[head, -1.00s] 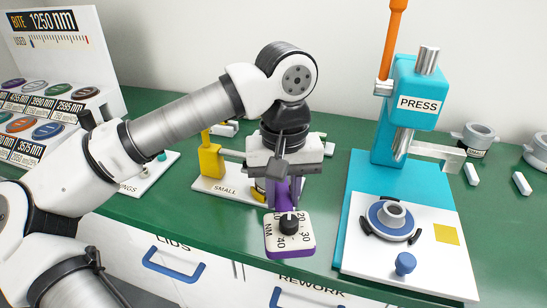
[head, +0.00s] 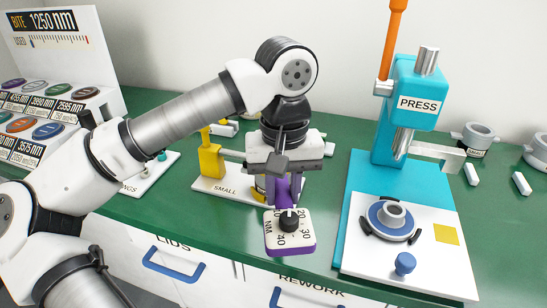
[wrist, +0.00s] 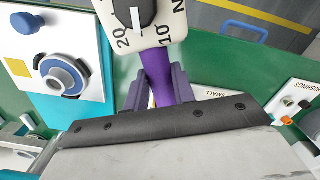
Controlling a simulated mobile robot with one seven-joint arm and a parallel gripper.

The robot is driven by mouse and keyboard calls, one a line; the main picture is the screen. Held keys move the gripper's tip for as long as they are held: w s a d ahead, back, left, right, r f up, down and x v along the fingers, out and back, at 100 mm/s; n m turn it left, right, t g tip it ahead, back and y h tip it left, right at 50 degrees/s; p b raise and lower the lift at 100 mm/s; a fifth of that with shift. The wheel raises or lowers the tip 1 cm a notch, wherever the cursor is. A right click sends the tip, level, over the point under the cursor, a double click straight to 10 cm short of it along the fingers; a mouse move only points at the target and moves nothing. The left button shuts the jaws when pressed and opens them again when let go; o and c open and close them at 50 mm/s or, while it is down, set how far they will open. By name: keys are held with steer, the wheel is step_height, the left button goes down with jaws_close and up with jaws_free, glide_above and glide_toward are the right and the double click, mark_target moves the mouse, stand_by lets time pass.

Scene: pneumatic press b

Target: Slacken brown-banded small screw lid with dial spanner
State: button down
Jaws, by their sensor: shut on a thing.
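The dial spanner (head: 290,232) has a white face with numbers, a black knob and a purple rim and handle. My gripper (head: 283,190) is shut on its purple handle, which also shows between the fingers in the wrist view (wrist: 158,80). The dial end points toward the counter's front edge. The spanner is in front of the white base marked SMALL (head: 225,190) with its yellow clamp (head: 211,160). My gripper hides part of that base and the spanner's far end. I see no brown-banded lid; whether one sits under my gripper cannot be told.
A blue press (head: 385,160) stands to the right, with a blue-ringed grey part (head: 392,217) on its white plate. Grey cups (head: 476,138) and white blocks lie at the back right. A display board (head: 60,60) stands at the left. Drawers line the counter front.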

steer(key=shift+r, duration=0.55)
stand_by(0.6)
steer(key=shift+r+p, duration=1)
steer(key=shift+r, duration=0.35)
steer(key=shift+r+p, duration=1.5)
steer(key=shift+r, duration=0.5)
steer(key=shift+f, duration=0.2)
steer(key=shift+f+b, duration=3)
steer(key=shift+f, duration=0.45)
steer(key=shift+f+b, duration=1.05)
